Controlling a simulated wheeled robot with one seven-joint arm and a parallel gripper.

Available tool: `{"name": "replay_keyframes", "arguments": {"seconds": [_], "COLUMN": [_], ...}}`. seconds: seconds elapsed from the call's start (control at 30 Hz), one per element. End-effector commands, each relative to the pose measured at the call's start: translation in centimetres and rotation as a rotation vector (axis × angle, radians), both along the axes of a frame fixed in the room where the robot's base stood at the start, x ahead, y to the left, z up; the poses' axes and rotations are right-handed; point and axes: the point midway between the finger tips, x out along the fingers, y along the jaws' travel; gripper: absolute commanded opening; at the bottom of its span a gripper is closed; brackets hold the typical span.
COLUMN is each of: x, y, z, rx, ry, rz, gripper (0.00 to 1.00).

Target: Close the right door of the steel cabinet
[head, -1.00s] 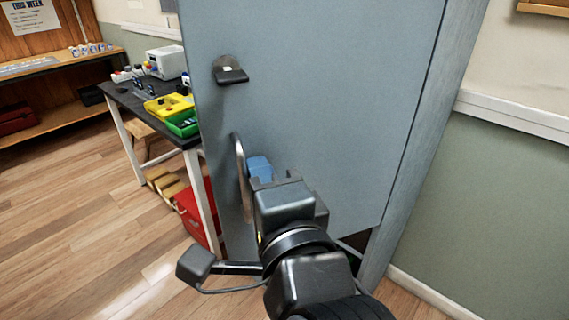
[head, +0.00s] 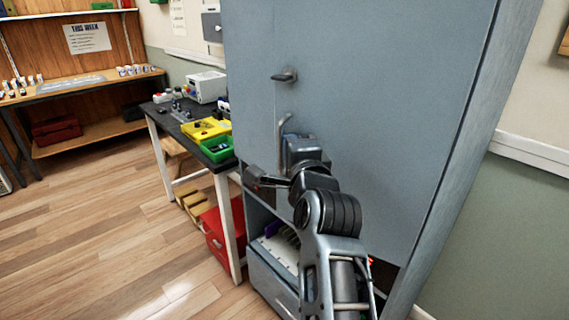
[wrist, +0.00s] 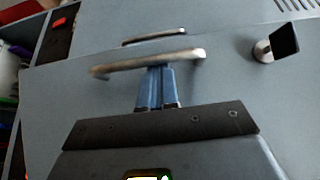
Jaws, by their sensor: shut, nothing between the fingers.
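The steel cabinet (head: 462,120) is a tall grey-blue cabinet. Its right door (head: 380,90) fills most of its visible front and lies close to the line of the left door (head: 250,70); I cannot tell whether it is fully flush. The right door has a dark latch knob (head: 285,77) and a bar handle (head: 282,128); both show in the wrist view, the handle (wrist: 120,67) and the knob (wrist: 276,45). My gripper (head: 290,137) is at the handle. Its blue fingers (wrist: 156,74) are together, beside or against the bar, not around it. Exact contact is hidden.
An open shelf with items and a drawer (head: 272,282) sit below the doors. To the left stand a workbench (head: 165,125) with yellow and green bins and a red box (head: 222,235) beneath. Wooden floor at the left is clear. A wall rail is at right.

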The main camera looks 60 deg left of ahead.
Motion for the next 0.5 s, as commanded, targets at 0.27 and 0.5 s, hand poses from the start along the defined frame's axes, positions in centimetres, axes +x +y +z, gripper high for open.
{"name": "replay_keyframes", "arguments": {"seconds": [0.27, 0.5], "x": [2.6, 5.1], "y": [2.3, 3.3], "z": [-0.1, -0.1], "rx": [0.0, -0.001], "ry": [0.001, 0.0], "rz": [-0.081, -0.134], "gripper": [0.0, 0.0]}}
